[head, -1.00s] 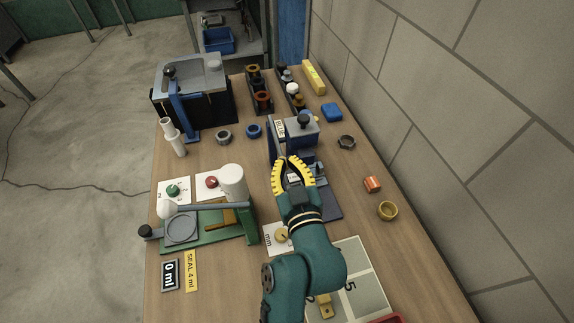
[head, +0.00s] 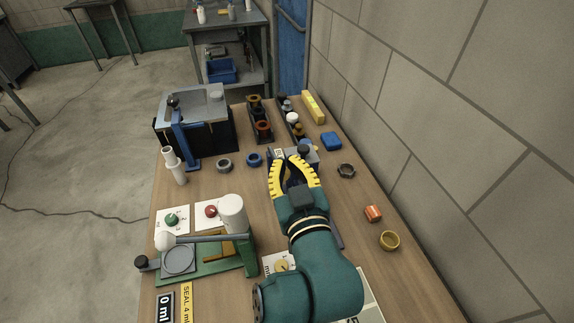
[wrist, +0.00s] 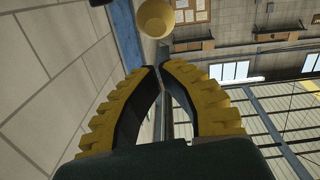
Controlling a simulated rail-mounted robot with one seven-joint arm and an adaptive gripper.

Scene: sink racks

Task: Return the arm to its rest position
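My gripper (head: 291,158) has yellow ribbed fingers on a teal arm. It is raised over the right-middle of the wooden workbench (head: 345,210), in front of a grey-blue device (head: 307,157) that it partly hides in the head view. In the wrist view the fingertips (wrist: 160,68) come together at the middle, with an empty, bowed gap behind them. Nothing is held. The wrist view looks past the fingers to the block wall, windows and roof beams.
A green-based press (head: 200,270) stands front left, a blue-armed machine (head: 205,105) back left. An orange-red cylinder (head: 373,213), a brass ring (head: 389,240) and a dark nut (head: 346,170) lie to the right. The block wall (head: 450,130) runs along the right side.

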